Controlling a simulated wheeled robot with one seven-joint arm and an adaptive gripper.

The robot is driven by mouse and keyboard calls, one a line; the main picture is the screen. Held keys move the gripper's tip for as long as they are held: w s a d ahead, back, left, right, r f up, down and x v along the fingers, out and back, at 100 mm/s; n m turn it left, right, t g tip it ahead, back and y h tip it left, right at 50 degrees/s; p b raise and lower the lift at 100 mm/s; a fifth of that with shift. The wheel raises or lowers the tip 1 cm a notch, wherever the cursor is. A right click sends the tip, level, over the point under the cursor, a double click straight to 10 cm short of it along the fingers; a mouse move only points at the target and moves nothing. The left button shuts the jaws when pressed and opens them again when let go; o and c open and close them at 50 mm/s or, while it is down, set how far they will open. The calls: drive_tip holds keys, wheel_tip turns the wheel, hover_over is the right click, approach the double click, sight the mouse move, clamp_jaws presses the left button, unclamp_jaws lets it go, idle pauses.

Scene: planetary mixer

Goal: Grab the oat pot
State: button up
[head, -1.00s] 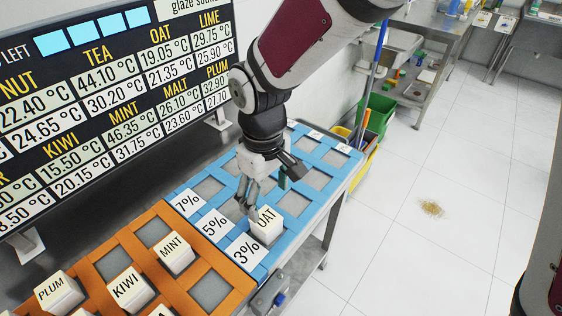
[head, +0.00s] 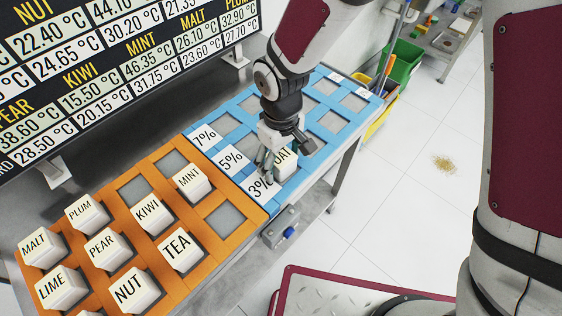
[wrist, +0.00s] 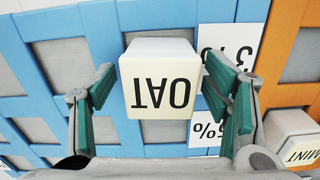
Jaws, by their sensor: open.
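The oat pot (wrist: 158,75) is a white block-shaped pot with OAT in black on top. It sits on the blue rack (wrist: 112,45) beside the 3% label. In the head view the oat pot (head: 286,160) is partly hidden behind my gripper (head: 268,160). In the wrist view my gripper (wrist: 160,108) is open, with one green-padded finger on each side of the pot and gaps between pads and pot. I cannot tell how far above the rack the fingertips are.
An orange rack (head: 203,232) to the left holds several labelled white pots, with the mint pot (head: 190,182) nearest the blue rack. A temperature board (head: 120,75) stands behind. Several blue rack cells are empty. A red-edged plate (head: 330,292) lies at the front.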

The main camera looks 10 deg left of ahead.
drive_tip(key=shift+c, duration=0.6)
drive_tip(key=c, duration=1.4)
drive_tip(key=shift+r, duration=0.15)
